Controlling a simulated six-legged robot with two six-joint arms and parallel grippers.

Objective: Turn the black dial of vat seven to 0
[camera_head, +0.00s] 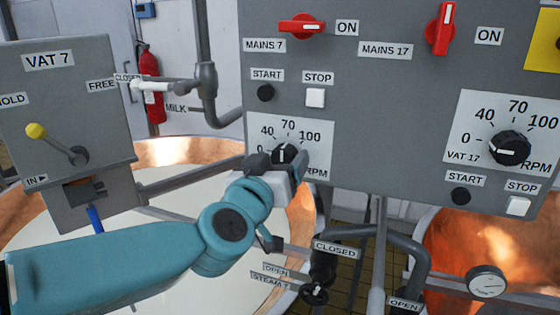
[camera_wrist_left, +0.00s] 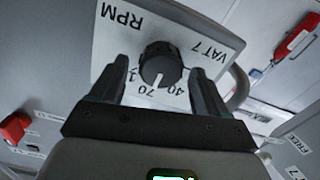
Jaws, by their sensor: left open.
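The black dial of vat seven (camera_head: 285,151) sits on a white RPM plate (camera_head: 318,150) on the grey panel. In the left wrist view the dial (camera_wrist_left: 160,60) shows its white line between 70 and 40, nearer 70. My left gripper (camera_head: 279,163) is in front of the plate and partly hides it, including the low end of the scale. In the left wrist view its open fingers (camera_wrist_left: 158,66) stand on either side of the dial, with gaps showing. I cannot tell how deep they reach. My right gripper is not in view.
A similar vat 17 dial (camera_head: 510,148) is at the right. Above my left gripper are the START button (camera_head: 265,93), STOP button (camera_head: 315,98) and red MAINS 7 switch (camera_head: 302,27). Pipes and the STEAM 7 valve (camera_head: 314,293) lie below. A yellow-knobbed lever (camera_head: 36,131) is at the left.

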